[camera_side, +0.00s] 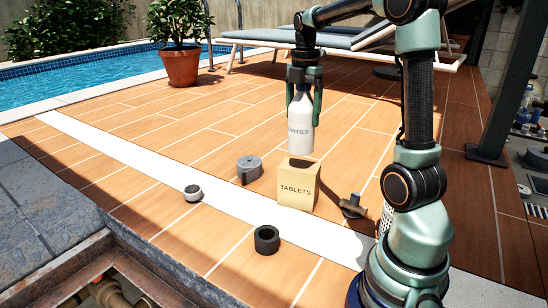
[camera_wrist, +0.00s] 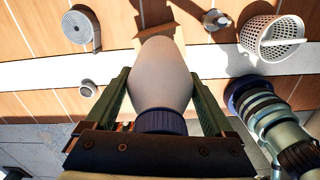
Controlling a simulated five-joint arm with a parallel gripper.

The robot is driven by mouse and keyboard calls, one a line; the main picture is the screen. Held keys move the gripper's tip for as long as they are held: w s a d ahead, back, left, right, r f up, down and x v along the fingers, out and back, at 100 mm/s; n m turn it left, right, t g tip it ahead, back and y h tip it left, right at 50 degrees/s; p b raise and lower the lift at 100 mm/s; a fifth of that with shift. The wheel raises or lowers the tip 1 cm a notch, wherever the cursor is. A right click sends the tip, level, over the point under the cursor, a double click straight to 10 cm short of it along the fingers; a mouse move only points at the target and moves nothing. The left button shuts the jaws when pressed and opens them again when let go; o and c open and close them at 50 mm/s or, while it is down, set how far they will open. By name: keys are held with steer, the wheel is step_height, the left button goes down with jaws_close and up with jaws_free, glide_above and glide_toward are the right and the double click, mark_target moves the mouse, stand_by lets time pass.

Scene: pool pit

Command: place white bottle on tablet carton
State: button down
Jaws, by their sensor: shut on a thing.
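The white bottle (camera_side: 300,124), with lettering reading "ARIFIER", hangs upright in my gripper (camera_side: 304,97), which is shut around its upper part. The tablet carton (camera_side: 297,190), a tan box marked "TABLETS", stands on the tiles just below the bottle. The bottle's base appears close above the carton top; I cannot tell whether they touch. In the wrist view the white bottle (camera_wrist: 161,78) sits between the two green fingers of my gripper (camera_wrist: 163,92), its dark blue cap toward the camera. There the bottle hides most of the carton.
A grey roll (camera_side: 249,169), a small white-and-dark ring (camera_side: 193,193) and a black ring (camera_side: 266,239) lie around the carton. A dark fitting (camera_side: 352,205) is close at its right. A white basket (camera_wrist: 272,38) shows in the wrist view. Open tiles lie left.

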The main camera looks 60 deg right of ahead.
mark_target(302, 128)
steer(key=shift+f, duration=2.15)
steer(key=shift+f, duration=0.1)
jaws_free()
